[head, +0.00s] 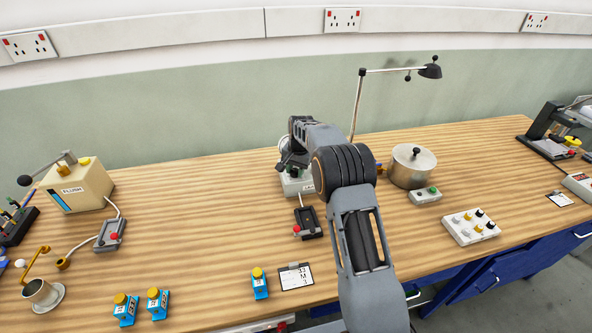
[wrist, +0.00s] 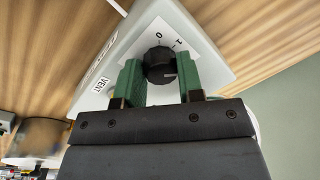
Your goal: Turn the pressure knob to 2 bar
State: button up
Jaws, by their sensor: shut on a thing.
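The black pressure knob (wrist: 157,62) sits on the white face of a grey-white box (wrist: 190,25) in the wrist view. Scale marks "0" and "1" show beside it; any "2" mark is hidden or out of view. A small light mark shows on the knob's lower side, but I cannot tell which value it points to. My gripper (wrist: 160,78) has its green fingers on either side of the knob, shut on it. In the head view, the box (head: 304,186) stands mid-table, and my arm hides the knob and much of the box.
A small dark tray with a red button (head: 308,222) lies in front of the box. A steel pot (head: 413,168) and lamp stand to the right. A beige "FLUSH" box (head: 78,186) is at the left. Bare wood lies left of the box.

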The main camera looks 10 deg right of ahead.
dwell(0.4)
jog(key=o, duration=0.9)
jog(key=r, duration=0.9)
jog(key=s+d+r, duration=0.1)
jog(key=r, duration=0.3)
jog(key=shift+r+b, duration=0.35)
jog(key=shift+r, duration=0.05)
jog(key=shift+w, duration=0.1)
jog(key=shift+s+a+f+n+t+h, duration=0.15)
jog(key=shift+s+n+t, duration=0.75)
jog(key=shift+s, duration=4.75)
jog(key=shift+s+a+f+n+t+h, duration=0.2)
jog(key=shift+s+n, duration=1.25)
jog(key=shift+s, duration=4.15)
jog(key=shift+s+a+n+t+h, duration=0.15)
jog(key=shift+s+n+t, duration=0.8)
jog(key=shift+s, duration=4.7)
